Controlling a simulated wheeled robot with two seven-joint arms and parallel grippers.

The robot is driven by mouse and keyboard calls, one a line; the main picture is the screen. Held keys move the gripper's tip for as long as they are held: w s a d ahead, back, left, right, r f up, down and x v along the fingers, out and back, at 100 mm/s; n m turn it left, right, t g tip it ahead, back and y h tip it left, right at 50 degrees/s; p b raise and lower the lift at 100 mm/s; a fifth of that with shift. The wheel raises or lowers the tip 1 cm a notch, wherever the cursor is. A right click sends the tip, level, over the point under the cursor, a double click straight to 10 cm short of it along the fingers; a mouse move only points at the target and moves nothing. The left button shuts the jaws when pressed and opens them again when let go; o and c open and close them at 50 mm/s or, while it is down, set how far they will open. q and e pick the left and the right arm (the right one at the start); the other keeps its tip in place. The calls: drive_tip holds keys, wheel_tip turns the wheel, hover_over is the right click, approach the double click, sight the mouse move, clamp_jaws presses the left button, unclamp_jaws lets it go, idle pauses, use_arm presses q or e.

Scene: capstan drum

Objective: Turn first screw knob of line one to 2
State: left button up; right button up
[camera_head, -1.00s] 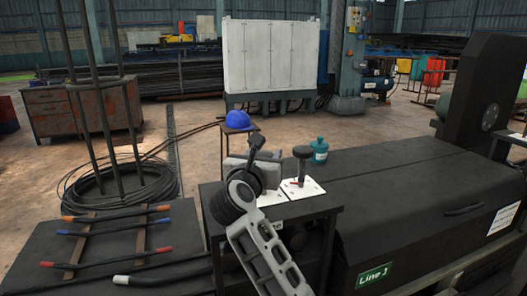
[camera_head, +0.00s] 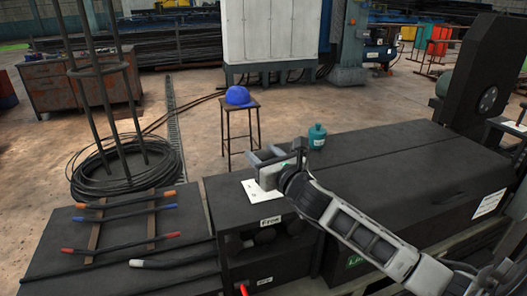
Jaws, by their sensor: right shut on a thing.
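A white dial plate (camera_head: 259,194) lies on top of the small dark cabinet (camera_head: 226,205), above a small white label on its front edge. My right gripper (camera_head: 264,157) is over this plate, its arm coming in from the lower right. It is shut on the first screw knob, which the gripper itself hides. The second plate and knob are hidden behind my wrist. The dial's setting cannot be read. The green line sign (camera_head: 356,261) is partly covered by my arm. My left gripper is not in view.
A teal bottle (camera_head: 317,137) stands on the long dark machine (camera_head: 400,150) just behind my wrist. A blue helmet (camera_head: 238,96) sits on a stool behind the cabinet. A wire coil (camera_head: 127,170) and several coloured-tip rods lie at left.

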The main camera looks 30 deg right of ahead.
drive_tip(key=shift+f+n+y, duration=0.1)
drive_tip(key=shift+n+y, duration=0.3)
drive_tip(key=shift+y, duration=0.4)
drive_tip(key=o, duration=1)
drive_tip(key=shift+c, duration=0.2)
use_arm(q)
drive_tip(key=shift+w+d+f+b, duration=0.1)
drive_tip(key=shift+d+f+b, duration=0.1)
drive_tip(key=shift+b, duration=0.45)
use_arm(e)
drive_tip(key=s, duration=1.6)
drive_tip(key=shift+d, duration=0.15)
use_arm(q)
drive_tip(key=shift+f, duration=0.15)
